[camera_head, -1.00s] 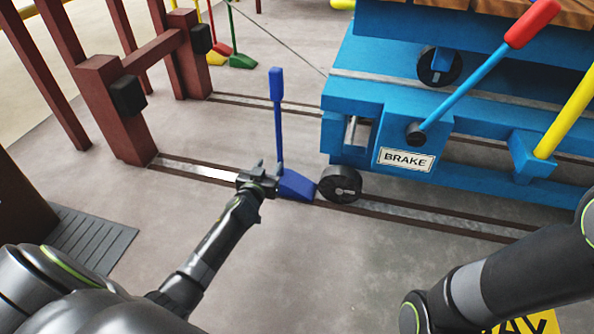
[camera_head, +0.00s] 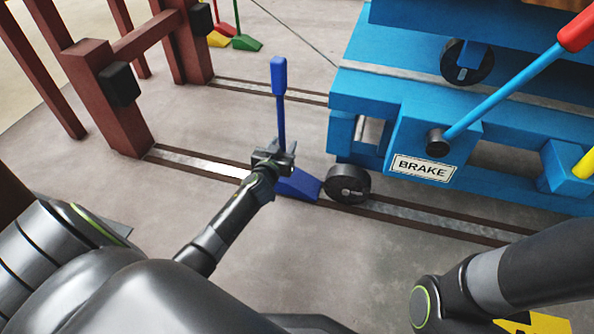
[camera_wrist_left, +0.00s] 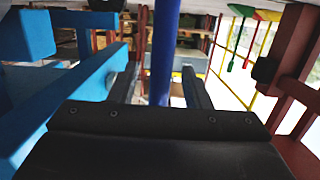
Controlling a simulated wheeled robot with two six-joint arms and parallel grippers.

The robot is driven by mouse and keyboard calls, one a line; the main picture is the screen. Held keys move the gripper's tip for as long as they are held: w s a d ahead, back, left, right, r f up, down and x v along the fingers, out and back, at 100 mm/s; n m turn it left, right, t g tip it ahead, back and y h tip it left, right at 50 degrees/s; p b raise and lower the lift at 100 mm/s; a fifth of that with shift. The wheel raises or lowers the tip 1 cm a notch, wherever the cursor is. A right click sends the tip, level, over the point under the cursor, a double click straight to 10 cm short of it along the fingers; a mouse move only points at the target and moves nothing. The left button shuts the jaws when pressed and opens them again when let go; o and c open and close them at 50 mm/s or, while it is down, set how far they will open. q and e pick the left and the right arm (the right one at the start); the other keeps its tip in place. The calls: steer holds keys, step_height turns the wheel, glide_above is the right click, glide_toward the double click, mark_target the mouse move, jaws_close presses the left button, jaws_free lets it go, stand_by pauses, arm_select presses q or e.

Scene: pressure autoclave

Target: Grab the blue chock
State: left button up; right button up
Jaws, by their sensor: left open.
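The blue chock (camera_head: 297,185) sits on the near rail, its wedge beside the small black cart wheel (camera_head: 347,184). Its upright blue handle (camera_head: 279,100) rises from the wedge. My left gripper (camera_head: 275,154) is at the lower part of the handle. In the left wrist view the handle (camera_wrist_left: 163,55) stands between the two open fingers of the left gripper (camera_wrist_left: 166,85). Whether a finger touches it, I cannot tell. Part of the wedge is hidden behind my left gripper. My right arm shows at the lower right, but its gripper is out of view.
The blue cart (camera_head: 480,110) with a BRAKE plate (camera_head: 424,168) and a red-tipped lever (camera_head: 515,90) stands right of the chock. A brown buffer frame (camera_head: 105,95) is at the left. Red and green chocks (camera_head: 245,43) stand at the back.

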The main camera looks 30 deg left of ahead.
arm_select(q)
jaws_close()
stand_by(1.3)
steer(key=shift+r, duration=0.2)
